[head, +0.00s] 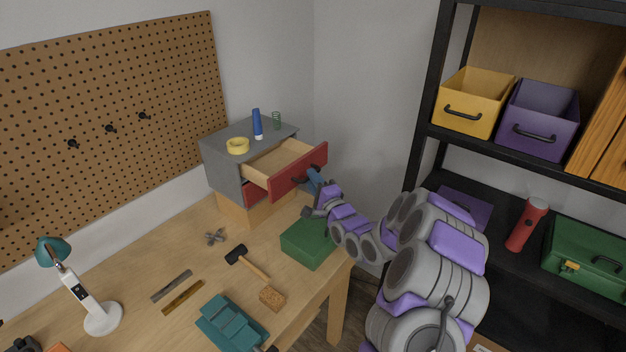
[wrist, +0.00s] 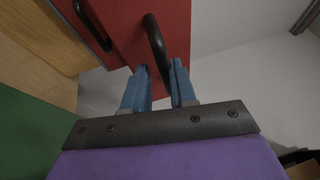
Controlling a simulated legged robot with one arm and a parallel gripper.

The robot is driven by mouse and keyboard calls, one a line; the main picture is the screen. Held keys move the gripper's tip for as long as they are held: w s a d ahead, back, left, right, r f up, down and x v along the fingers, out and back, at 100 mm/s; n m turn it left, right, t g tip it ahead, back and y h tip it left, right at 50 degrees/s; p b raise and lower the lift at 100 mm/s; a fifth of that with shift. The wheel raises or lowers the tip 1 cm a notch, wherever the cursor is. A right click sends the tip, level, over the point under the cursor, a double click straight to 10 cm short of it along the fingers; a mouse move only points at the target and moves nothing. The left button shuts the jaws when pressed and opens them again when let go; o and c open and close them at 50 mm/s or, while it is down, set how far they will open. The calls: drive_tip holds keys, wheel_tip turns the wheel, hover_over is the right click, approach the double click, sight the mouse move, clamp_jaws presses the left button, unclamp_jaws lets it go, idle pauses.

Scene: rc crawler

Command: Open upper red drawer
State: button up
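The upper red drawer (head: 299,169) sticks well out of the grey cabinet (head: 222,162), and its pale wooden inside shows. The lower red drawer (head: 251,191) sits below it, mostly hidden and apparently shut. My gripper (head: 313,175) is at the front of the upper drawer. In the wrist view, the blue fingers of my gripper (wrist: 159,69) stand on both sides of the black upper drawer handle (wrist: 155,40). The handle fills most of the narrow gap between them. The red drawer front (wrist: 120,20) is just beyond. A second black handle (wrist: 92,25) shows to the left.
A green box (head: 308,243) stands on the workbench (head: 210,275) below my gripper. Yellow tape (head: 238,146), a blue tube (head: 257,123) and a green item (head: 276,120) stand on the cabinet. A hammer (head: 246,262) lies in front. The black shelf (head: 425,130) rises at right.

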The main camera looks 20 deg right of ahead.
drive_tip(key=shift+o, duration=1.1)
drive_tip(key=shift+r, duration=0.1)
drive_tip(key=p+v, duration=0.1)
drive_tip(key=v, duration=1.6)
drive_tip(key=shift+s+d, duration=0.1)
